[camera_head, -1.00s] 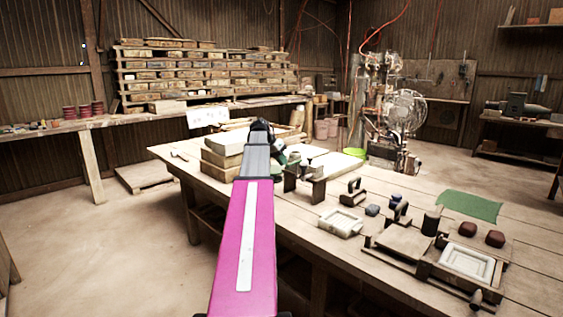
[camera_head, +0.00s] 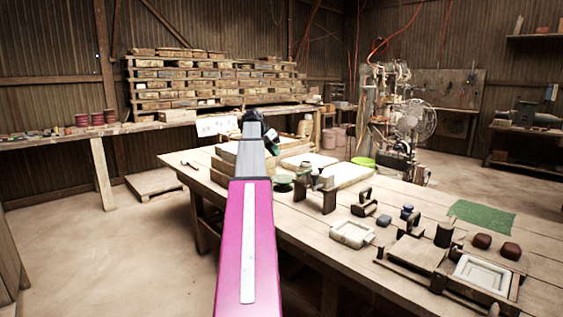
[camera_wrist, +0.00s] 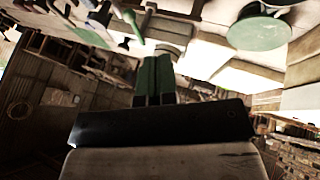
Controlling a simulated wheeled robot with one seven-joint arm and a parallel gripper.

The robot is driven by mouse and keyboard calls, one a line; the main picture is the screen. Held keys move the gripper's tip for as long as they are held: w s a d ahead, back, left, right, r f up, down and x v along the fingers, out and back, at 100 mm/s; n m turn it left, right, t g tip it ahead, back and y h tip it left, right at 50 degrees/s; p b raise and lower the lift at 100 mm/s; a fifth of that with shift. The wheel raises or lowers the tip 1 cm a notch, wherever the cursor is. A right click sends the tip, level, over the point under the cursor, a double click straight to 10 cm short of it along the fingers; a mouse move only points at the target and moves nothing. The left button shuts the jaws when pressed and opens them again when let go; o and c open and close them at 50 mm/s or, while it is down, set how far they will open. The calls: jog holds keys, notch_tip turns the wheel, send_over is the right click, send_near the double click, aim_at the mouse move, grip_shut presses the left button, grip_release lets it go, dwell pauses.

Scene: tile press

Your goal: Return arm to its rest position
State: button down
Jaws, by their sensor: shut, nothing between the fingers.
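My arm (camera_head: 246,240), magenta with a grey forward link, reaches out over the left part of the workbench (camera_head: 345,265). The picture is tilted, with bench things beyond the fingers. A round green dish (camera_wrist: 258,32) is to the right of the fingers, apart from them.
Stacked pale blocks (camera_head: 226,160) stand near the arm's end. A white square mould (camera_head: 352,233), a tile press frame (camera_head: 482,274), dark red lumps (camera_head: 482,241) and a green cloth (camera_head: 481,214) lie on the bench's right. Open floor (camera_head: 110,250) is on the left.

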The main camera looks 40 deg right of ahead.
jog(key=shift+w+a+r, duration=0.25)
jog(key=shift+a+r, duration=0.1)
jog(key=shift+r, duration=0.25)
jog(key=w+a+f+n+t+y, duration=0.1)
jog(key=w+a+f+n, duration=0.15)
jog(key=a+f, duration=0.7)
jog(key=w+a+f+n+t, duration=0.1)
jog(key=a+f+n, duration=0.2)
jog(key=a+f, duration=0.7)
jog(key=w+a+f+n+t+y, duration=0.1)
jog(key=a+f+n, duration=0.2)
jog(key=a+f, duration=0.65)
jog(key=s+a+f+n+y, duration=0.1)
jog(key=s+a+f, duration=0.3)
jog(key=a, duration=0.6)
jog(key=s+a+f+n+y, duration=0.1)
jog(key=s+a+f+n, duration=0.3)
jog(key=a, duration=0.6)
jog(key=s+a+f+n+t+y, duration=0.1)
jog(key=s+a+f, duration=0.4)
jog(key=a, duration=0.5)
notch_tip(320, 180, down, 3)
jog(key=shift+a+r+n, duration=0.1)
jog(key=shift+a+n, duration=0.1)
jog(key=shift+n, duration=0.65)
jog(key=shift+s+d, duration=0.1)
jog(key=shift+d, duration=0.05)
